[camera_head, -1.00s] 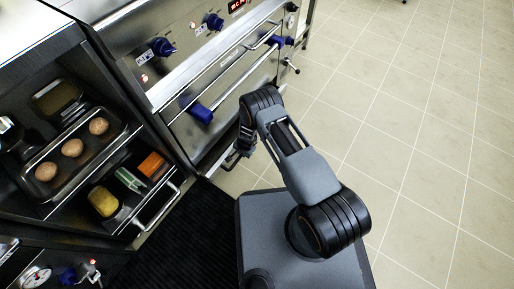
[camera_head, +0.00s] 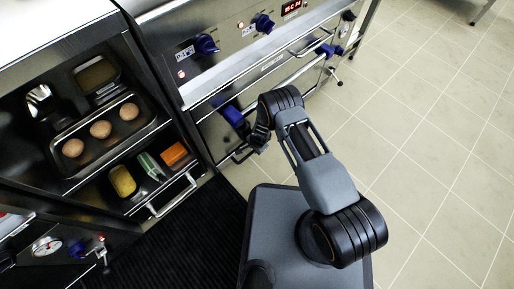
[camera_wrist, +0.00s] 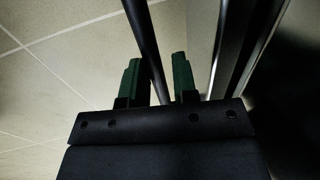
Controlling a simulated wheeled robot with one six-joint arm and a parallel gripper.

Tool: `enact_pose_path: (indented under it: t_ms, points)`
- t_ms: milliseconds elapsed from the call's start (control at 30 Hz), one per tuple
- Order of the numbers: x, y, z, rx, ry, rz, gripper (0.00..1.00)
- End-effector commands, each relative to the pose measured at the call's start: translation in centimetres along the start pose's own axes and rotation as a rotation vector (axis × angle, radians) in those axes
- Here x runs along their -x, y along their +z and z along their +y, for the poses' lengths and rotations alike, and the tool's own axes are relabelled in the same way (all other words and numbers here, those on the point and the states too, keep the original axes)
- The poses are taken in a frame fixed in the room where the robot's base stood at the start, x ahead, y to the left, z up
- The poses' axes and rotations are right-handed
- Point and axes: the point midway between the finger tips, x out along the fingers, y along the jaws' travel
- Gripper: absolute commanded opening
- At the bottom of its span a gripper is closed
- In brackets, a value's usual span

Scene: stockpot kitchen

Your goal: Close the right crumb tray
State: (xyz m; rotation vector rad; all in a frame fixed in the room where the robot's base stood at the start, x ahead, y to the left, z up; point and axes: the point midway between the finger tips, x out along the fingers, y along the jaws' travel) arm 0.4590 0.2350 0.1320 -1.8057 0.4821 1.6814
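I cannot tell for sure which part is the right crumb tray. A slim steel front with a curved handle (camera_head: 310,42) runs below the knobs of the cooker (camera_head: 245,75). My gripper shows in the wrist view (camera_wrist: 156,68), with its two green fingers apart and a dark round bar (camera_wrist: 145,40) running between or just behind them. I cannot tell if they touch it. In the head view the gripper is mostly hidden behind my wrist, low at the cooker's front, close to the blue-ended handle (camera_head: 233,116).
At left, open shelves hold a tray (camera_head: 75,165) with round brown items, and yellow, green and orange blocks below. A steel handle (camera_head: 172,197) juts out under them. A dark mat (camera_head: 190,245) lies in front. Tiled floor (camera_head: 440,130) is free at right.

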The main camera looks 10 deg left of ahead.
Motion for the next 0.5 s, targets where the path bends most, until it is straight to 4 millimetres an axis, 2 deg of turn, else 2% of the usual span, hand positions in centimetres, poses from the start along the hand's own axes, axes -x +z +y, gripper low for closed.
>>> enact_pose_path:
  t_ms: [33,200,500]
  points:
    - [0.03,-0.01,-0.32,0.002,-0.006,0.002,0.25]
    - [0.04,-0.18,-0.14,-0.001,-0.004,0.002,0.42]
    - [0.39,-0.27,0.02,-0.004,-0.001,0.002,0.42]
